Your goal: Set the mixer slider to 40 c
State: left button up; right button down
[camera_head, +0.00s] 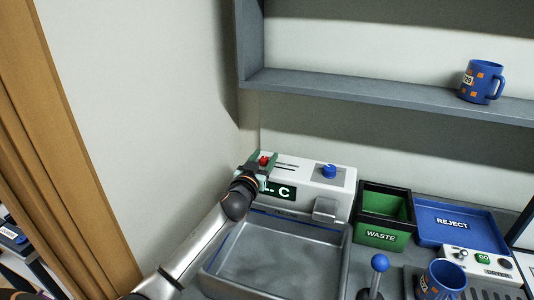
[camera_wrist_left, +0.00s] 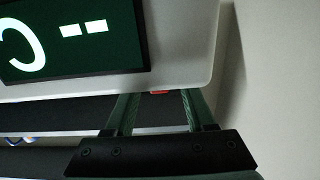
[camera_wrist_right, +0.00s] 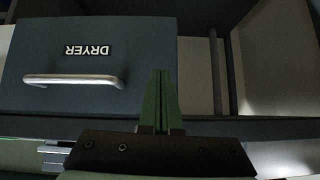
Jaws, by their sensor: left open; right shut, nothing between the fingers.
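The mixer is a white box (camera_head: 312,173) behind the sink basin, with slots in its top. A red slider knob (camera_head: 263,160) sits at its left end. My left gripper (camera_head: 258,168) is open at the knob. In the left wrist view, a sliver of red (camera_wrist_left: 160,92) shows between its two green fingers (camera_wrist_left: 158,108); contact cannot be told. The mixer's dark display (camera_wrist_left: 75,35) shows two dashes and a C, upside down in this view. My arm partly hides it in the head view. My right gripper (camera_wrist_right: 161,75) is shut and empty, in front of a drawer marked DRYER (camera_wrist_right: 100,65).
A blue dial (camera_head: 329,170) is on the mixer's right. A grey basin (camera_head: 210,262) lies in front. To the right are a green WASTE bin (camera_head: 380,238), a blue REJECT tray (camera_head: 452,222), a blue-topped lever (camera_head: 379,263) and a mug (camera_head: 442,280). Another mug (camera_head: 481,82) stands on the shelf.

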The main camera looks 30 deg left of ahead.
pick_arm(q)
jog(key=shift+x, duration=1.15)
grip_shut()
dwell(0.7)
